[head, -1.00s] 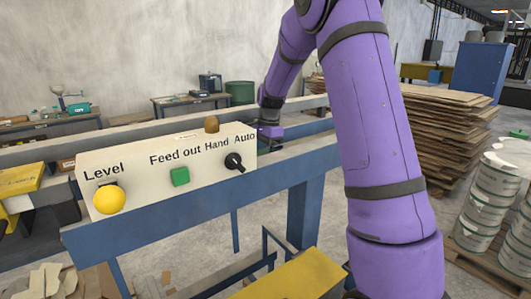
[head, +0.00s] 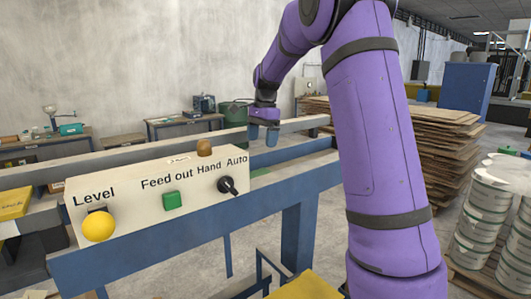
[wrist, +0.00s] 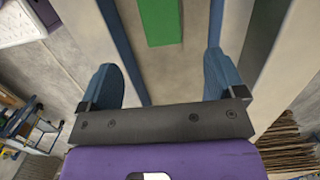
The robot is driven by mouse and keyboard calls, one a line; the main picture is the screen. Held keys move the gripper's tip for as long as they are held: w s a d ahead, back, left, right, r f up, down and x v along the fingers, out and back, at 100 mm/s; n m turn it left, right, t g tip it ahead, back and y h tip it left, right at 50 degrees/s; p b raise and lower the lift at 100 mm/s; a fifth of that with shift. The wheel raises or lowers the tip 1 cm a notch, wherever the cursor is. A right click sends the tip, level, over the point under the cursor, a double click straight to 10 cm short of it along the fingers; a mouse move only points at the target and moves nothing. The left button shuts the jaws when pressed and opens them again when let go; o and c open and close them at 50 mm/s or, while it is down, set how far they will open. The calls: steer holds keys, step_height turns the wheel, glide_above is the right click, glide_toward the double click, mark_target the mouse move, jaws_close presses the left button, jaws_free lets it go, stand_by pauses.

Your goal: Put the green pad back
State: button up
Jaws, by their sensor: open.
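The green pad (wrist: 160,20) lies flat on a grey surface between the rails, at the top of the wrist view, its far end cut off. In the head view a thin green strip of it (head: 262,172) shows just right of the control panel; the rest is hidden. My gripper (wrist: 163,80) is open, with its two blue fingers wide apart and nothing between them. In the wrist view the pad is ahead of the fingers, in line with the gap. In the head view my gripper (head: 264,140) hangs above the frame behind the panel.
The control panel (head: 140,212) carries a yellow knob, a green button and a black switch. Blue and grey rails (head: 310,170) run beside my gripper. Stacked cardboard (head: 425,150) and white buckets (head: 485,230) stand at the right.

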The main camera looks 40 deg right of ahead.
steer(key=s+a+r+n+t, duration=0.1)
steer(key=s+a+r+n, duration=0.4)
steer(key=s, duration=0.4)
steer(key=s+a+r+n+t, duration=0.2)
steer(key=s+a+n, duration=0.3)
steer(key=s, duration=0.4)
steer(key=s+a+f+n+t, duration=0.1)
steer(key=s+a+f+n, duration=0.1)
steer(key=s, duration=0.6)
steer(key=s+a+f+n+t+h, duration=0.1)
steer(key=s+a+f+n, duration=0.2)
steer(key=s, duration=0.5)
steer(key=shift+s+a+n, duration=0.15)
steer(key=shift+a+n, duration=0.7)
steer(key=shift+n, duration=0.45)
